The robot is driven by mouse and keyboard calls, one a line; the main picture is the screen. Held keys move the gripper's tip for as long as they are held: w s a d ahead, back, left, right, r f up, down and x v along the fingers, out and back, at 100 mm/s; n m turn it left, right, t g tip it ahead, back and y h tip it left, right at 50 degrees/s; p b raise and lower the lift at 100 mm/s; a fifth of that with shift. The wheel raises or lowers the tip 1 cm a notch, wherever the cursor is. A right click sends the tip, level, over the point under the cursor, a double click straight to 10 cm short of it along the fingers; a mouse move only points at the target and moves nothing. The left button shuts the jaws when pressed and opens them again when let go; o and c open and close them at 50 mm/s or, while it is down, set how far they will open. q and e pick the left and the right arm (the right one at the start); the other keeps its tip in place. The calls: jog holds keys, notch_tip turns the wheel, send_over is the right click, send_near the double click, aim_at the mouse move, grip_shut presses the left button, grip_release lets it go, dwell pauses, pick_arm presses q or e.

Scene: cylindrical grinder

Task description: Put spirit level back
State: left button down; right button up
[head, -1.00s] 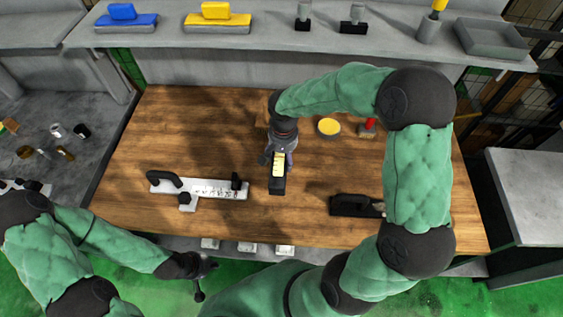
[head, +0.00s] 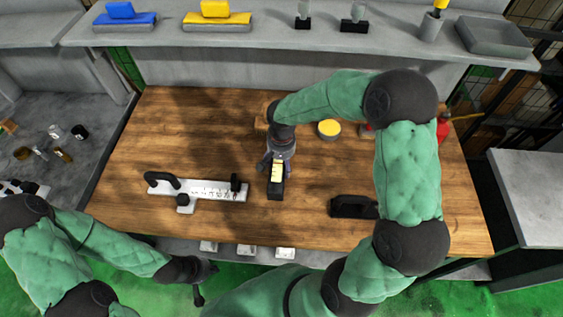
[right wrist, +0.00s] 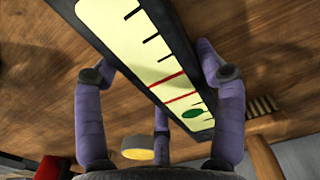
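The spirit level (head: 275,188) is a black bar with a pale yellow scale face. My right gripper (head: 276,164) is shut on it near the middle of the wooden table. In the right wrist view the level's scale (right wrist: 150,50), with black marks, red lines and a green oval, runs slantwise between the fingers, which meet its two long sides. I cannot tell how far it is above the table. My left gripper (head: 206,281) is empty, its fingers spread, in front of the table's front edge over the green floor.
On the wooden table (head: 130,215) lie a white scaled tool with black knobs (head: 215,189), a black object (head: 350,206) and a yellow-topped round tin (head: 329,129). A grey shelf (head: 270,38) with several items runs along the back.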

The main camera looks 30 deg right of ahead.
jog(key=shift+o, duration=1.2)
